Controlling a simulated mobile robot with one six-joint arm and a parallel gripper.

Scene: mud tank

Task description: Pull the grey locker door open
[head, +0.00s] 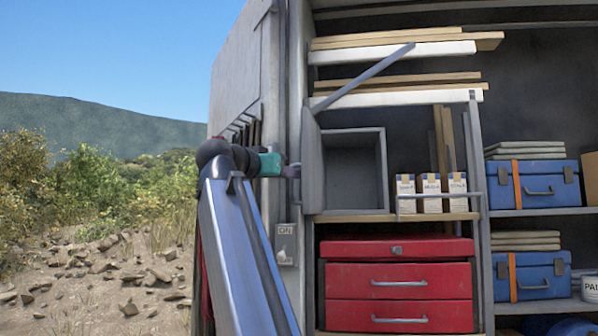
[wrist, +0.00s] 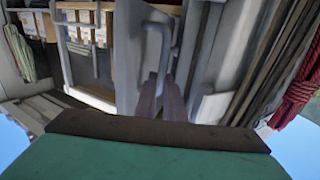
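The grey locker (head: 383,165) is an open-fronted box on a shelf in the head view, and its empty inside shows. Its grey door (head: 311,165) stands swung out at the left side, seen nearly edge-on. In the wrist view the door (wrist: 128,45) carries a grey loop handle (wrist: 153,42). My gripper (wrist: 160,84) has its two dark fingers close together, one on each side of the handle's near part, and looks shut on it. In the head view my gripper (head: 291,171) reaches the door's outer face from the left; the fingertips are hard to see there.
A red drawer chest (head: 400,270) sits below the locker. Several small boxes (head: 430,190) stand to its right behind a rail. Blue cases (head: 535,184) fill the right shelves. A switch plate (head: 286,244) is on the post beside my arm. Open ground lies left.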

